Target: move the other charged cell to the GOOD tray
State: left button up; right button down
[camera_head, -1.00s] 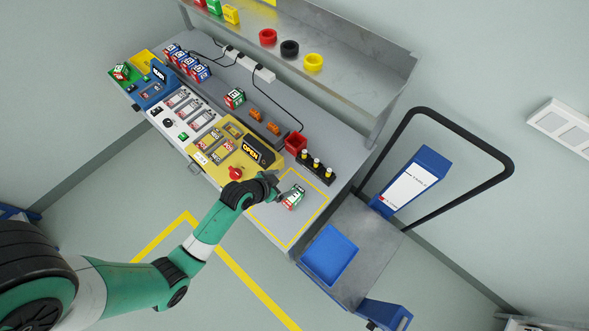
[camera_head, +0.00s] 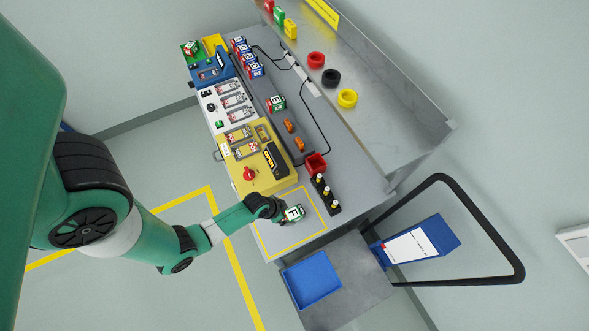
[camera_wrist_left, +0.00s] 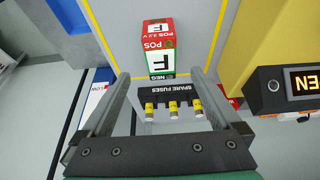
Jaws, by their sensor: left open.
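A red, white and green cell (camera_head: 293,213) stands inside the yellow-outlined square at the near end of the bench. It also shows in the left wrist view (camera_wrist_left: 158,50), with POS on its red end and NEG on its green end. My left gripper (camera_head: 284,209) is open beside the cell. In the wrist view its fingertips (camera_wrist_left: 160,74) are spread either side of the cell's near end, not closed on it. A green tray (camera_head: 185,55) at the far end holds another cell (camera_head: 191,47); its label is not readable. My right gripper is not in view.
A spare-fuse rack (camera_wrist_left: 172,97) and a red bin (camera_head: 316,163) stand near the square. A yellow machine (camera_head: 240,178) with an OPEN display, a white charger (camera_head: 212,118) and a blue device (camera_head: 204,77) line the bench. Several cells (camera_head: 247,57) stand behind them.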

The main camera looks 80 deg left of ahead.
aim_at(293, 213)
pick_arm(q)
jog(key=shift+x, duration=0.8)
jog(key=b+x, duration=0.2)
jog(key=x, duration=0.3)
jog(key=shift+a+f, duration=0.1)
grip_shut()
jog(key=shift+w, duration=0.1)
